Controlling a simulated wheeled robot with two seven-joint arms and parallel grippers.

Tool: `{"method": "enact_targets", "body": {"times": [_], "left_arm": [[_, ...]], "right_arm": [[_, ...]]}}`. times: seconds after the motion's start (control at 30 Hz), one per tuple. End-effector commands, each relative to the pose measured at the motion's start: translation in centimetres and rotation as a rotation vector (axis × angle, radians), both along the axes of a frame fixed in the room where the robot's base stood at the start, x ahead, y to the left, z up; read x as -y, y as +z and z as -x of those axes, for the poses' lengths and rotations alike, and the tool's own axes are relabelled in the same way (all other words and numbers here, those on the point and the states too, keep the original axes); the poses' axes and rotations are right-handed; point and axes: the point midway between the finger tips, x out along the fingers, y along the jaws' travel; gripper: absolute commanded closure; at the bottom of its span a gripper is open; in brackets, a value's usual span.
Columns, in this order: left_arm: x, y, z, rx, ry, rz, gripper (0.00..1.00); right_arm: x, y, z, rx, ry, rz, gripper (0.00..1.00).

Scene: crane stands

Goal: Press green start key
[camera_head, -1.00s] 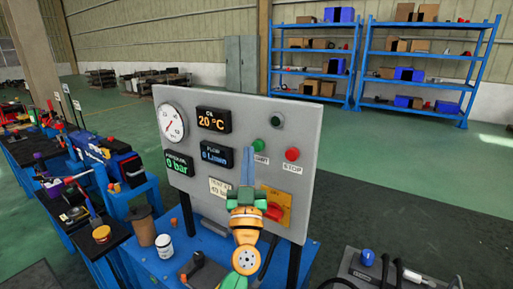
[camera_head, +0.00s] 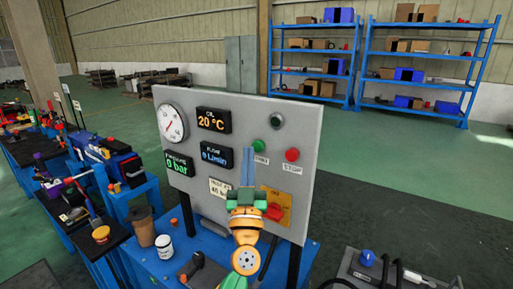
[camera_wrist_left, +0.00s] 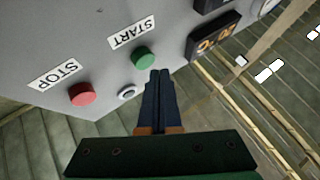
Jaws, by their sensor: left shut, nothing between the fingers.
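The green start key (camera_head: 258,145) sits on the grey control panel (camera_head: 235,125), left of the red stop key (camera_head: 292,154). My left gripper (camera_head: 248,152) is in front of the panel with its blue fingers shut and empty. Its tips appear just left of and a little below the green key. In the left wrist view the green start key (camera_wrist_left: 145,58) is beside the START label, and the fingertips (camera_wrist_left: 159,74) appear close to its lower right. I cannot tell whether they touch the panel. My right gripper is not in view.
The panel also bears a round gauge (camera_head: 171,123), displays and a red rotary switch (camera_head: 274,211) on a yellow plate, close to my left gripper. A blue bench (camera_head: 150,262) stands below, with a brown cup (camera_head: 142,226) and a white jar (camera_head: 164,246).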

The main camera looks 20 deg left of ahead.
Motion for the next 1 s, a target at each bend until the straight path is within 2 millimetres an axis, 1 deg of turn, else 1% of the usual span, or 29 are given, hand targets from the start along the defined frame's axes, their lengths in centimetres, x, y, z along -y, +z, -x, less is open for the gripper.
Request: {"method": "enact_targets", "body": {"times": [0.53, 0.8, 1.0], "left_arm": [[0.00, 0.00, -0.02, 0.000, 0.000, 0.000, 1.00], [0.11, 0.00, -0.82, 0.000, 0.001, -0.001, 1.00], [0.12, 0.01, -0.84, 0.000, 0.000, 0.000, 1.00]], "right_arm": [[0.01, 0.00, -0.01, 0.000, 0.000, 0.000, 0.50], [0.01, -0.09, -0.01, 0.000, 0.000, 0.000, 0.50], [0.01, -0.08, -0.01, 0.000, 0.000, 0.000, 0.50]]}}
